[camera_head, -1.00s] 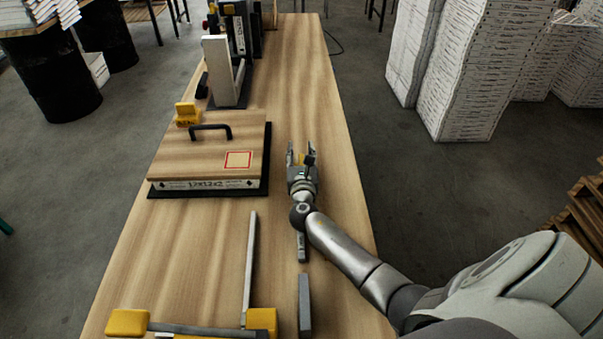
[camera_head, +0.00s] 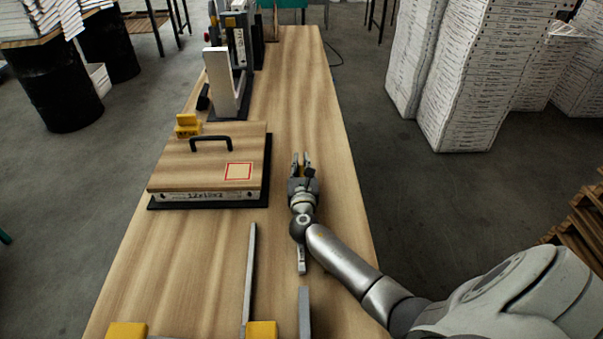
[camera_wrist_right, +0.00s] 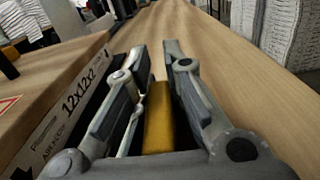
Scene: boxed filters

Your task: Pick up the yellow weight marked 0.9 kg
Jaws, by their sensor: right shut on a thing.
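My right gripper (camera_head: 301,158) is low over the wooden table, to the right of the filter box. It is shut on a yellow weight (camera_wrist_right: 158,122), which stands between the two fingers in the right wrist view. The fingers hide most of this weight in the head view. No marking on it can be read, so I cannot tell whether it says 0.9 kg. I cannot tell whether it touches the table. My left gripper is not in view.
The boxed filter with a wooden lid and black handle (camera_head: 210,145) lies close left of my right gripper. Another yellow block (camera_head: 187,126) sits behind it. Grey bars (camera_head: 249,280) lie in front. The table (camera_head: 310,100) is clear beyond my gripper.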

